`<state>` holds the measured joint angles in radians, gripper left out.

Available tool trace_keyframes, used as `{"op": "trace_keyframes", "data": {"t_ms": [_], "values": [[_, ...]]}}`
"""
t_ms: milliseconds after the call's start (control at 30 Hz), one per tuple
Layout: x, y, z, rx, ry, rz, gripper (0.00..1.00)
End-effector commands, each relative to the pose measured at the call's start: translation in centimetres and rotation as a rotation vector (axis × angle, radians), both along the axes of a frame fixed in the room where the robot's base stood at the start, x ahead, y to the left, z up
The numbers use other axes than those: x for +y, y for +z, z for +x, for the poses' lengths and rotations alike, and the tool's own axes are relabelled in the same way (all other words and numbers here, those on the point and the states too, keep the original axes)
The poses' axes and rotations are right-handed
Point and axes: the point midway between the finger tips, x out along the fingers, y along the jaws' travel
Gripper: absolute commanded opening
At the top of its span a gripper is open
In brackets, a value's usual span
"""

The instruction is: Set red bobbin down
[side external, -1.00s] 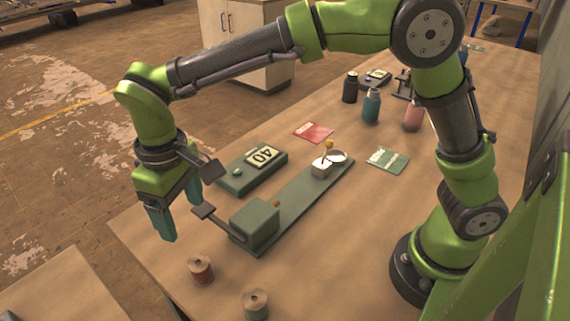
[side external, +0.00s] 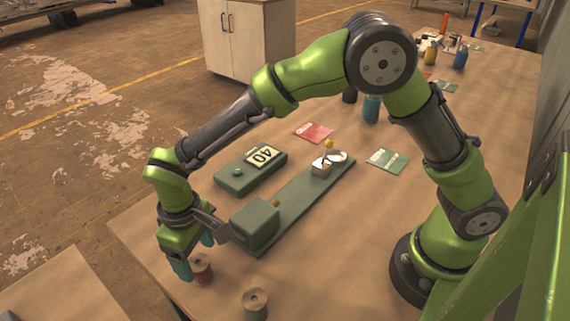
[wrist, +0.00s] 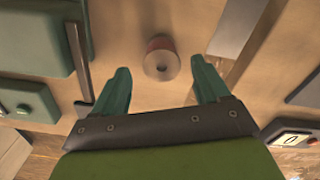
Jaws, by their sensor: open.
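The red bobbin (side external: 201,270) stands upright on the wooden table near its front-left edge. In the wrist view the red bobbin (wrist: 161,62) shows from above, just beyond the fingertips and roughly midway between them. My gripper (side external: 195,256) is low over the table, right by the bobbin. In the wrist view my gripper (wrist: 161,75) has its two teal fingers spread with nothing held between them. Whether a finger touches the bobbin is unclear from the side.
A second bobbin (side external: 255,303) with greenish thread stands to the right, near the front edge. A green winding device (side external: 256,222) with a long base lies close behind my gripper. A green box marked 40 (side external: 250,170) and red and green packets lie farther back.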

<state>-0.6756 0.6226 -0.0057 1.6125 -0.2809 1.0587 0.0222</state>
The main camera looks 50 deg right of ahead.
Motion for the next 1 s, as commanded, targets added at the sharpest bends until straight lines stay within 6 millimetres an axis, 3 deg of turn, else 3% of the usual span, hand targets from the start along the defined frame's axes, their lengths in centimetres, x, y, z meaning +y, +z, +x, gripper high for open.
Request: {"op": "trace_keyframes", "data": {"t_ms": [200, 500, 900, 1000], "values": [[0.2, -3.2, -0.2, 0.003, -0.001, -0.002, 0.75], [0.2, -3.7, -0.2, 0.002, -0.002, -0.001, 0.75], [0.2, -3.7, -0.2, 0.001, -0.001, 0.0, 0.15], [0.2, -3.6, -0.2, 0.001, -0.001, 0.0, 0.1]]}}
